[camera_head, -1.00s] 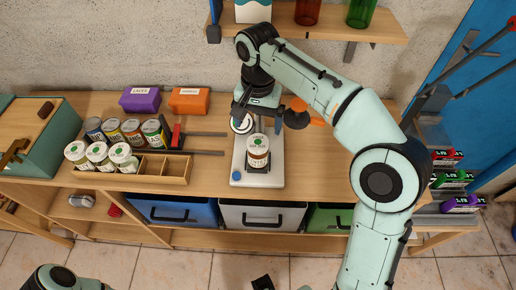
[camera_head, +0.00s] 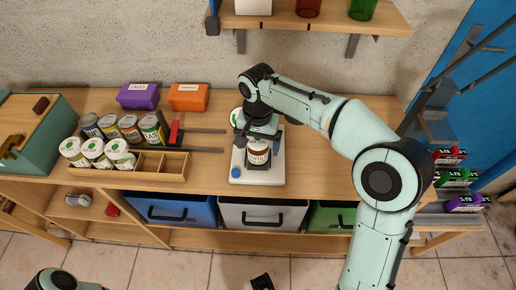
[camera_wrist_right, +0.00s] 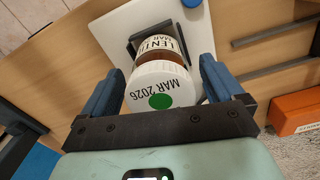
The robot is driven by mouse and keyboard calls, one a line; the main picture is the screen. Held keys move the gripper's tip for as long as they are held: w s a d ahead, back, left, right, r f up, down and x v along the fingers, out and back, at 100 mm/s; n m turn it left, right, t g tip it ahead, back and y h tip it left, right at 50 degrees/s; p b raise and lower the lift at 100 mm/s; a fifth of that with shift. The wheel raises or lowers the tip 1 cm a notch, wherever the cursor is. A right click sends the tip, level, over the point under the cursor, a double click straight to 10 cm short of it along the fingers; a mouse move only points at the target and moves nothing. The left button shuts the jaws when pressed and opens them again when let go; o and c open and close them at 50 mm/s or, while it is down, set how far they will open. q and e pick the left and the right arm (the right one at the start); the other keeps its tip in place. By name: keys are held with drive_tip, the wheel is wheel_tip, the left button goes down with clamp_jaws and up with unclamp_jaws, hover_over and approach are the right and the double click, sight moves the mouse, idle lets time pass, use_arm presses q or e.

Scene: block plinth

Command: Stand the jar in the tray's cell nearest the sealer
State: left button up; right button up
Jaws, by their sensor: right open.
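The jar (camera_head: 258,158), with a brown body and a lentil label, stands upright in a dark holder on the white sealer base (camera_head: 237,181). In the right wrist view its white lid (camera_wrist_right: 152,84) has a green dot and reads MAR 2026. My right gripper (camera_head: 259,136) is above the jar, hiding its lid in the head view. Its two fingers (camera_wrist_right: 160,76) are open either side of the lid, with gaps visible. The wooden tray (camera_head: 160,172) stands left of the sealer. White-lidded jars (camera_head: 94,147) fill its left cells; its right cells look empty. My left gripper is out of view.
Several cans (camera_head: 129,127) stand behind the tray, beside a red and black stop (camera_head: 175,133) and dark rails (camera_head: 205,131). A purple box (camera_head: 138,97) and an orange box (camera_head: 188,98) lie behind. The bench between tray and sealer is clear. A shelf (camera_head: 310,20) hangs above.

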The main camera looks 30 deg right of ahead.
drive_tip(key=c, duration=1.2)
drive_tip(key=shift+c, duration=1.2)
drive_tip(key=shift+r, duration=0.15)
